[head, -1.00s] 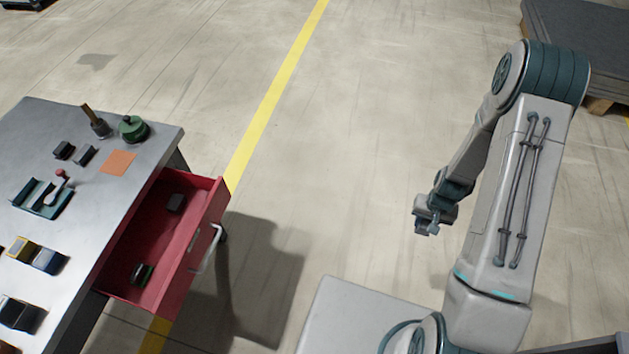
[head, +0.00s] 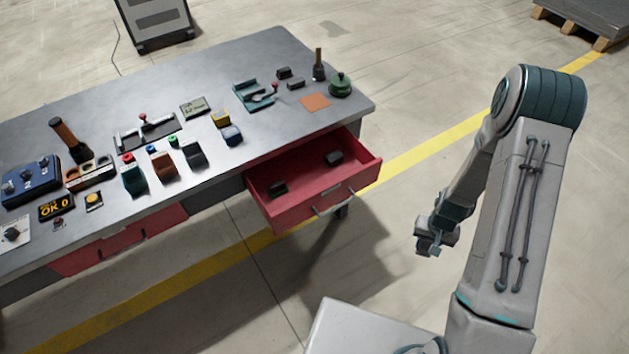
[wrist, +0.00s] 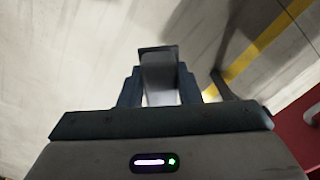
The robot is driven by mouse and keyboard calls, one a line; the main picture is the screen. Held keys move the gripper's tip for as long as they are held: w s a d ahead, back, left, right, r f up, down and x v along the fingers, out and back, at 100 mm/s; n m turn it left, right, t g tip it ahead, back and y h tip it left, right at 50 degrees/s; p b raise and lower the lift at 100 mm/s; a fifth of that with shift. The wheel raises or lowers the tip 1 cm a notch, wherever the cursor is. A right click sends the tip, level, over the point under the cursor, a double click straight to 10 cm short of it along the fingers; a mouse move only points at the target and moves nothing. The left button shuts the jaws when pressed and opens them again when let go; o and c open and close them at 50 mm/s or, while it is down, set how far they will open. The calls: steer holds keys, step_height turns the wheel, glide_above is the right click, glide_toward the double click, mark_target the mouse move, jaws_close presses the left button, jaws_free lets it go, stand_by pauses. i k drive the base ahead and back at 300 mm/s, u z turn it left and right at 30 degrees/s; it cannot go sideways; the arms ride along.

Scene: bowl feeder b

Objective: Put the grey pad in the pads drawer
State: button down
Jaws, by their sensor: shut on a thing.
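My gripper (head: 430,248) hangs in the air right of the workbench, over bare floor and apart from the open drawer. In the wrist view, my gripper (wrist: 160,90) is shut on a grey block, the grey pad (wrist: 160,68), with a darker far edge. In the head view the pad is too small to make out clearly. A red drawer (head: 308,187) stands open at the bench's right end, with a light handle on its front. Two dark blocks (head: 278,188) (head: 334,158) lie apart inside it. No readable label shows that it is the pads drawer.
The grey workbench (head: 210,75) carries several parts, including a green knobbed pot (head: 340,85), an orange square (head: 315,102) and a blue control box (head: 30,178). Floor between bench and arm is clear.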

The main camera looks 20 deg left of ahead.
mark_target(301, 182)
steer(key=u, duration=1.15)
